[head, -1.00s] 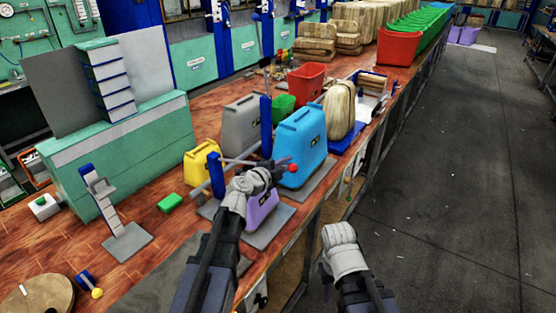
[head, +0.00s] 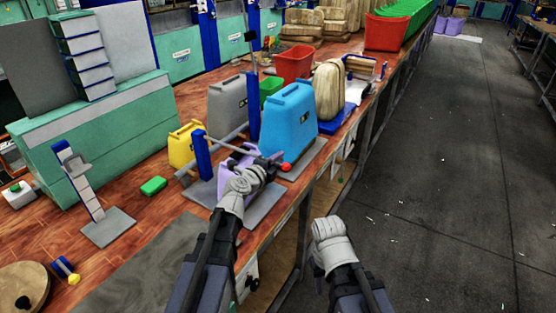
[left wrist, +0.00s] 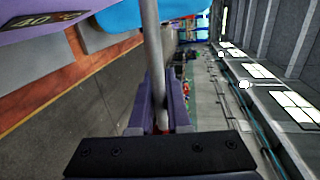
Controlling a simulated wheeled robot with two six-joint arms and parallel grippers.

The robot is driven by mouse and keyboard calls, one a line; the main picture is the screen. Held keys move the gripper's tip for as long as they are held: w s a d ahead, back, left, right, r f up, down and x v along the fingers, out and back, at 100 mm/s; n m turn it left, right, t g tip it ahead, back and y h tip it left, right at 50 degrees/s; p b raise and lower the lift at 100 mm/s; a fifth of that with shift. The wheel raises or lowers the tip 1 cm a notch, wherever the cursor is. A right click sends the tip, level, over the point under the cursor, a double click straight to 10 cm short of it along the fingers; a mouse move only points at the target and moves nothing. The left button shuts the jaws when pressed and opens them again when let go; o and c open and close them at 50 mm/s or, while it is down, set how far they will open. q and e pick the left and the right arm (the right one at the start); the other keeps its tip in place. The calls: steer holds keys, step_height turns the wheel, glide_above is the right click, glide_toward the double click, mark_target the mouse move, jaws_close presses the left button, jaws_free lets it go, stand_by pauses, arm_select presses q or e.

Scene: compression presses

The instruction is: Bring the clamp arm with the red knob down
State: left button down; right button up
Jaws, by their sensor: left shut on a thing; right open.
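The clamp arm (head: 225,143) is a thin grey bar running from a blue post (head: 201,157) down to the right, ending in a red knob (head: 286,167). It slopes downward over the purple canister (head: 226,164), which is partly hidden by the bar and my left arm. My left gripper (head: 272,163) is shut on the bar just short of the knob. In the left wrist view the bar (left wrist: 152,40) runs between the fingers, with a bit of red at their base. My right gripper (head: 328,232) is open and empty beyond the bench edge; its fingertips are hard to make out.
A blue canister (head: 290,118) stands just behind the knob, with a grey canister (head: 228,105) and a yellow canister (head: 184,148) to its left. A tall blue post (head: 253,105) rises between them. The aisle floor (head: 450,190) at the right is clear.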

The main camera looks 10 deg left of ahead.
arm_select(q)
steer(key=shift+s+d+f, duration=0.1)
steer(key=shift+s+f, duration=0.05)
steer(key=shift+f, duration=0.05)
steer(key=c, duration=1.1)
jaws_free()
steer(key=shift+f, duration=0.1)
steer(key=shift+o, duration=1.1)
steer(key=p+v, duration=0.1)
steer(key=v, duration=0.6)
steer(key=shift+s+a, duration=0.2)
